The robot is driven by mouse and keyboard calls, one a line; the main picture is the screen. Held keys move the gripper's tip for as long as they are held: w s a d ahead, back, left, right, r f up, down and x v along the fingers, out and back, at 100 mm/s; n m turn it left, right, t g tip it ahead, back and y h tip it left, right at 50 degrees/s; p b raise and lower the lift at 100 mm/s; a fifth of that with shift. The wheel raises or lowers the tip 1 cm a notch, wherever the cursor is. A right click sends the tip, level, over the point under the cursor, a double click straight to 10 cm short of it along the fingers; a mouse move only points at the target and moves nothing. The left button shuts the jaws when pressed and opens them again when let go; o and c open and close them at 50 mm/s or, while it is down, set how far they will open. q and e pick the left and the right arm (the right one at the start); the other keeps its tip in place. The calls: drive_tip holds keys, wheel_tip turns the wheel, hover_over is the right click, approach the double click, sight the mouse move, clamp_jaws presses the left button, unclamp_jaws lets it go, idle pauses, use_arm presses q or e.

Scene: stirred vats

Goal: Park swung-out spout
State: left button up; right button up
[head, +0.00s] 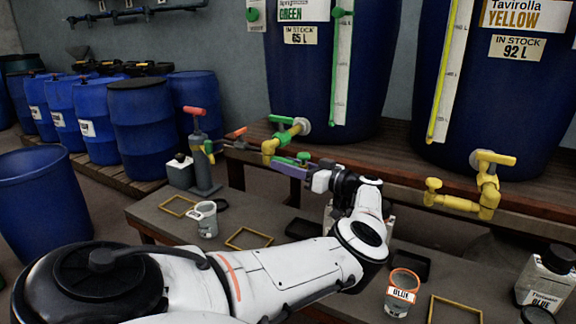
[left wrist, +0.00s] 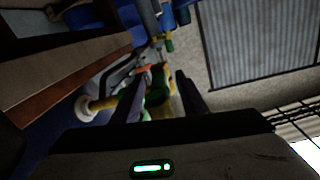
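The spout of the green-labelled vat (head: 335,60) has a green tap and a yellow elbow (head: 269,149). A green spout part lies by my left gripper (head: 290,165), just below the shelf edge. In the left wrist view a green part (left wrist: 157,88) sits between my two fingers, with a gap beside the right finger. The fingers look apart; I cannot tell whether one touches it. The yellow-labelled vat (head: 490,80) has a yellow spout (head: 462,203) pointing left along the shelf edge. My right gripper is out of view.
A dark post with a red handle (head: 196,150) stands left of the spout. Blue drums (head: 143,125) line the wall.

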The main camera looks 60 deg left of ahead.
use_arm(q)
drive_tip(key=v, duration=1)
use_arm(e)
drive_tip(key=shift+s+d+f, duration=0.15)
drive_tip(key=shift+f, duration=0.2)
use_arm(q)
drive_tip(key=shift+w+d, duration=0.1)
drive_tip(key=shift+w, duration=0.05)
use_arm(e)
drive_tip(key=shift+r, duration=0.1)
